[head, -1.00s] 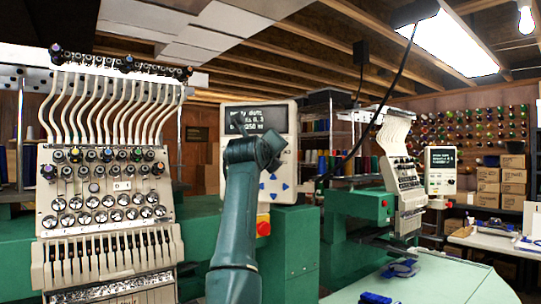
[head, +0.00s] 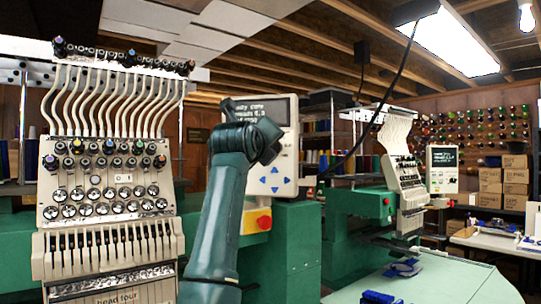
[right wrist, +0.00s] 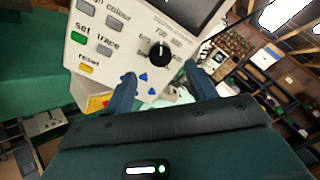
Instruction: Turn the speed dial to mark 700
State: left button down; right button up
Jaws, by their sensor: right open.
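The black speed dial (right wrist: 160,53) sits on a cream control panel (right wrist: 105,55) in the right wrist view, with a white mark on its rim and small numbers around it. In the head view my right arm covers the left part of the panel (head: 285,182), and the dial is hidden. My left gripper is not in view.
The panel has a dark screen (head: 258,108), blue arrow buttons (head: 275,181) and a red knob (head: 264,222) below. A multi-needle embroidery head (head: 105,190) stands at left. A second machine (head: 405,185) and a green table (head: 430,285) are at right.

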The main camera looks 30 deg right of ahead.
pick_arm(q)
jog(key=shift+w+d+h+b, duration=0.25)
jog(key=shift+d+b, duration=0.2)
jog(key=shift+b, duration=0.55)
pick_arm(e)
jog(key=v, duration=0.7)
